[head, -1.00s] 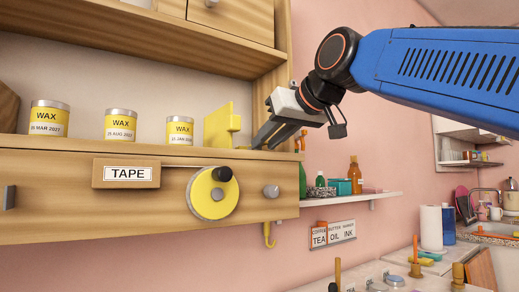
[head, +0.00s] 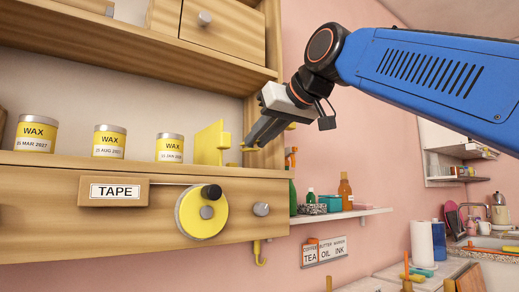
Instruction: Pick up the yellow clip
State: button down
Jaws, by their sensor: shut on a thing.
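My gripper (head: 254,143) is in the upper middle of the head view, just right of an upright yellow plate on the wooden shelf. Its dark fingers point down and left and are shut on the yellow clip (head: 249,149). Only small yellow parts of the clip show, at the fingertips and behind the fingers; the rest is hidden. I cannot tell whether the clip touches the yellow plate (head: 210,145).
Several wax tins (head: 109,142) stand on the shelf (head: 60,167) to the left. Below are a TAPE label (head: 114,191), a yellow tape roll (head: 190,222) and a yellow hook (head: 260,257). A white wall shelf (head: 340,215) holds bottles at right.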

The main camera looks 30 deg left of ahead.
jog(key=shift+r, duration=1.15)
jog(key=shift+s+d, duration=0.1)
jog(key=shift+d, duration=0.1)
jog(key=s+d, duration=0.4)
jog(key=d, duration=0.4)
jog(key=s+d, duration=0.4)
jog(key=d, duration=0.5)
jog(key=shift+s, duration=0.4)
